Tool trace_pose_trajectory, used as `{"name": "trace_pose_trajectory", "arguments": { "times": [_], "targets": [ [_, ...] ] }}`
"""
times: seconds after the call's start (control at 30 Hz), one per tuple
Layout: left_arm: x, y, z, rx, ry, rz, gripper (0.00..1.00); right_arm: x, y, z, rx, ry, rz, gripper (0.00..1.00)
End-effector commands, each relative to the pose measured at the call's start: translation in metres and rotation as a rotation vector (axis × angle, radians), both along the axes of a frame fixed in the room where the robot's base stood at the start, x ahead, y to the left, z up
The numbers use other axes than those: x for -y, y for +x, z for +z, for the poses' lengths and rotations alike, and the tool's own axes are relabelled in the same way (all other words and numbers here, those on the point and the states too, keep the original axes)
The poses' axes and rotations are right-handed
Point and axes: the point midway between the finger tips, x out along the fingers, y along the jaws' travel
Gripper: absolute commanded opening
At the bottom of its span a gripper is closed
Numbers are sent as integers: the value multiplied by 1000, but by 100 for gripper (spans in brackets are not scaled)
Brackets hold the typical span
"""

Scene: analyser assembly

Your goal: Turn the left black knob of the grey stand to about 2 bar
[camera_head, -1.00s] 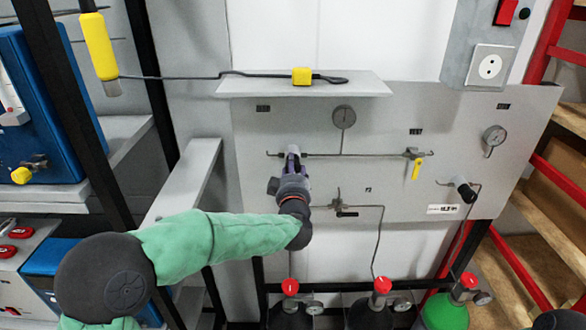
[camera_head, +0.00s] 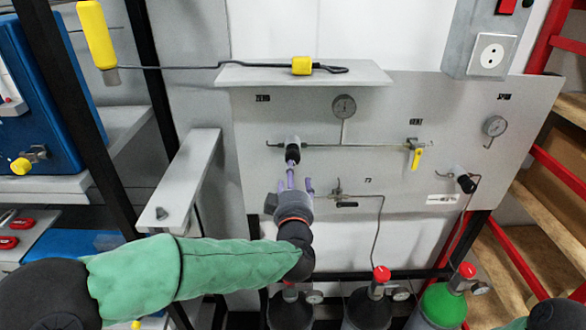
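The left black knob (camera_head: 292,141) sits on the grey stand's panel (camera_head: 250,190), at the left end of a thin pipe. A round gauge (camera_head: 344,106) is above that pipe, to the right of the knob; its reading is too small to tell. My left gripper (camera_head: 297,182) is just below the knob, pointing up toward the panel. Its purple fingers are spread and hold nothing visible. One finger reaches close to the knob's lower side; I cannot tell whether it touches. My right gripper is not in view.
A yellow-handled valve (camera_head: 416,155), a second black knob (camera_head: 466,183) and a second gauge (camera_head: 495,126) are on the panel's right. A shelf (camera_head: 240,76) above holds a rod with a yellow block (camera_head: 301,66). Red-topped cylinders (camera_head: 381,274) stand below.

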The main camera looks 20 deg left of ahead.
Motion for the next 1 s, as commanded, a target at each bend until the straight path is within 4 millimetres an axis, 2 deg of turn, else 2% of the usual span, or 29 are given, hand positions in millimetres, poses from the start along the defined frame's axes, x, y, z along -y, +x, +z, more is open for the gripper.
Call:
{"name": "trace_pose_trajectory", "arguments": {
  "times": [0.1, 0.23, 0.77, 0.87, 0.97, 1.0],
  "targets": [
    [6, -14, 1, 1, -1, -2, 64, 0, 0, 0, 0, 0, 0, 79],
    [9, -21, 0, -1, 0, -1, 64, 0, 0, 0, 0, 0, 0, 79],
    [10, -22, -2, -4, 1, -1, 64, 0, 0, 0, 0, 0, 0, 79],
    [13, -18, -16, -27, 12, -18, 64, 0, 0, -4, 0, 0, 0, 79],
    [20, -9, -51, -90, 35, -59, 64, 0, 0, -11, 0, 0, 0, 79],
    [25, -4, -70, -126, 47, -83, 64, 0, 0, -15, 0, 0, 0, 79]
  ]
}}
